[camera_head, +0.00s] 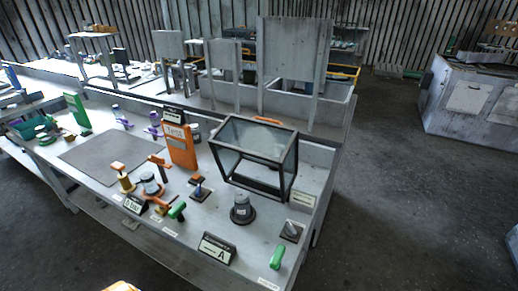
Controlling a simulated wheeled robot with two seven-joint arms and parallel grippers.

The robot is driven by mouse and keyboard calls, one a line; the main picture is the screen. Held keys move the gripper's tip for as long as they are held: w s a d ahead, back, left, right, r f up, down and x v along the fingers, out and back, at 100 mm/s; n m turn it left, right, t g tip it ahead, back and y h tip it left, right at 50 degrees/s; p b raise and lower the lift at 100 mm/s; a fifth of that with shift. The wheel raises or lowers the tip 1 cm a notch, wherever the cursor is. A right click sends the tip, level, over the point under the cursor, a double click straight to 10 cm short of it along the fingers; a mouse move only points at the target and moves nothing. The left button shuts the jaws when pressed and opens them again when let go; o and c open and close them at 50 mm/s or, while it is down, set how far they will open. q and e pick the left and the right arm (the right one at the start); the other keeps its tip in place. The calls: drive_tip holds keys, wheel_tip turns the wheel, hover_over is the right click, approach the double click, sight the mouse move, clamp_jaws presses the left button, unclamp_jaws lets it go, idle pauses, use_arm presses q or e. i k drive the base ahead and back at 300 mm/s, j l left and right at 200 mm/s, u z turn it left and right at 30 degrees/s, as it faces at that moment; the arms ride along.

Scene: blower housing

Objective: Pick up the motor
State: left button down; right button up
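I cannot tell for sure which part is the motor. One candidate is a dark cylinder on a round black base (242,211), upright on the workbench in front of the glass case. Another is a white and dark cylinder (151,184) on an orange holder, left of the middle of the bench.
The workbench (200,231) carries a black-framed glass case (254,156), an orange box (180,145), a grey mat (107,157), a sign "A" (217,248), a green-handled tool (277,257) and a small block (292,231). Open floor (400,210) lies to the right.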

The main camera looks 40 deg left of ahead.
sight(242, 212)
drive_tip(key=i+l+u, duration=0.2)
drive_tip(key=u, duration=0.15)
drive_tip(key=i+l+u, duration=0.2)
drive_tip(key=l+u, duration=0.15)
drive_tip(key=i+l+u, duration=0.1)
drive_tip(key=l+u, duration=0.25)
drive_tip(key=i+l+u, duration=0.1)
drive_tip(key=l+u, duration=0.25)
drive_tip(key=l, duration=0.2)
drive_tip(key=l+u, duration=0.35)
drive_tip(key=i+l+u, duration=0.25)
drive_tip(key=u, duration=0.15)
drive_tip(key=i+l+u, duration=0.55)
drive_tip(key=l+u, duration=0.3)
drive_tip(key=i+l+u, duration=0.15)
drive_tip(key=l+u, duration=0.25)
drive_tip(key=l, duration=0.1)
